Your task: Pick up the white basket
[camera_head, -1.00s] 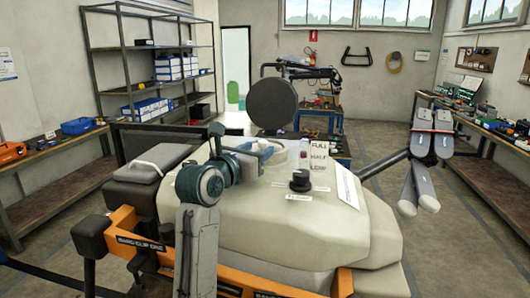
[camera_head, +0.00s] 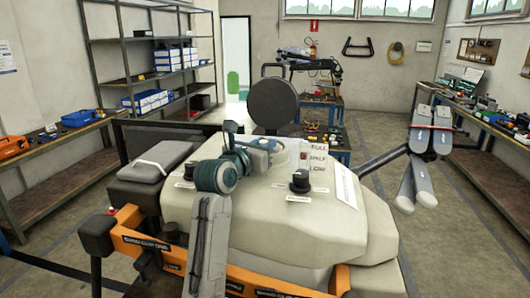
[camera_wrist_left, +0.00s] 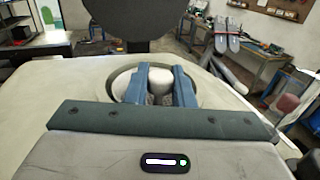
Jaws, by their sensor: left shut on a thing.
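The white basket (camera_wrist_left: 159,79) shows in the left wrist view as a pale, rounded piece between the blue fingers of my left gripper (camera_wrist_left: 162,84). The round filler opening (camera_wrist_left: 117,83) of the pale tank (camera_head: 310,225) lies around and behind it. My left gripper (camera_head: 264,146) is shut on the basket, above the tank top. In the head view the gripper mostly hides the basket. I cannot tell how far the basket is out of the opening. My right gripper is not in view.
A dark round lid (camera_head: 273,103) stands upright just behind the opening. A black knob (camera_head: 300,180) and a FULL/HALF/LOW label (camera_head: 318,160) are right of the gripper. Folded drone arms (camera_head: 425,150) stick out at right. Shelves (camera_head: 150,75) and benches line the walls.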

